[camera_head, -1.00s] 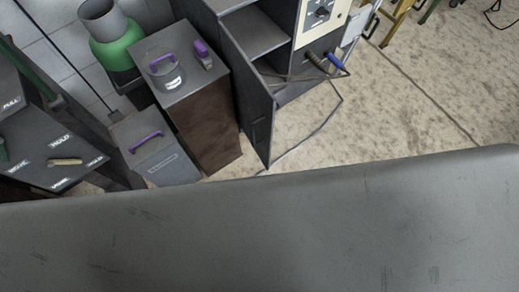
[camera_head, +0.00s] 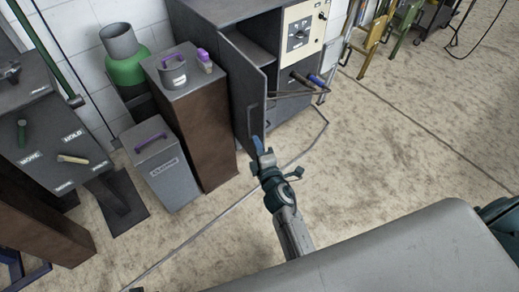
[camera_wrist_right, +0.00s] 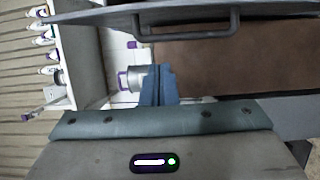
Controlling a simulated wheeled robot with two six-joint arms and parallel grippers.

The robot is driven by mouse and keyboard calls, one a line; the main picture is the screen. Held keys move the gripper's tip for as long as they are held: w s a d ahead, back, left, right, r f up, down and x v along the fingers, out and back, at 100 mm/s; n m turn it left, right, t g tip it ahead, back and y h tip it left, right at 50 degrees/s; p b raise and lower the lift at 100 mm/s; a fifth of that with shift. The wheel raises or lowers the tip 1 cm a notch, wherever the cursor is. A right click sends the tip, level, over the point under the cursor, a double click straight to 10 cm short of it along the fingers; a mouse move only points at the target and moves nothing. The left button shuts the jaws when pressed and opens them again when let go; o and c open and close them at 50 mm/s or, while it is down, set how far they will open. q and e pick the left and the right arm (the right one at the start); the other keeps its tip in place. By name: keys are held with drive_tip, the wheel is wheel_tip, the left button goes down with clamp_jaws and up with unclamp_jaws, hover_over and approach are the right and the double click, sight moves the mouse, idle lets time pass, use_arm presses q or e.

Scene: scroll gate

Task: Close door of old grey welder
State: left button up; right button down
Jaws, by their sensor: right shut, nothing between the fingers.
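The old grey welder (camera_head: 230,11) stands at the top centre of the head view, with a pale control panel and knob on its front. Its grey door (camera_head: 242,72) stands open, swung out from the left side of a shelved compartment. A bar handle (camera_head: 251,120) sits low on the door. It also shows in the wrist view, where the door handle (camera_wrist_right: 186,30) is at the top. My right gripper (camera_head: 258,146) is shut and empty, its blue fingertips near the door's lower free corner; I cannot tell whether they touch. The shut fingers also show in the wrist view (camera_wrist_right: 158,82). My left gripper is not in view.
A brown-sided cabinet (camera_head: 208,135) and a smaller grey box (camera_head: 163,169) with a purple handle stand left of the door. A green gas cylinder (camera_head: 126,70) is behind them.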

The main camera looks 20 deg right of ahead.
sight(261, 125)
drive_tip(key=w, duration=0.7)
drive_tip(key=shift+d, duration=0.15)
drive_tip(key=d, duration=0.3)
drive_tip(key=shift+w+d, duration=0.2)
drive_tip(key=shift+d, duration=0.05)
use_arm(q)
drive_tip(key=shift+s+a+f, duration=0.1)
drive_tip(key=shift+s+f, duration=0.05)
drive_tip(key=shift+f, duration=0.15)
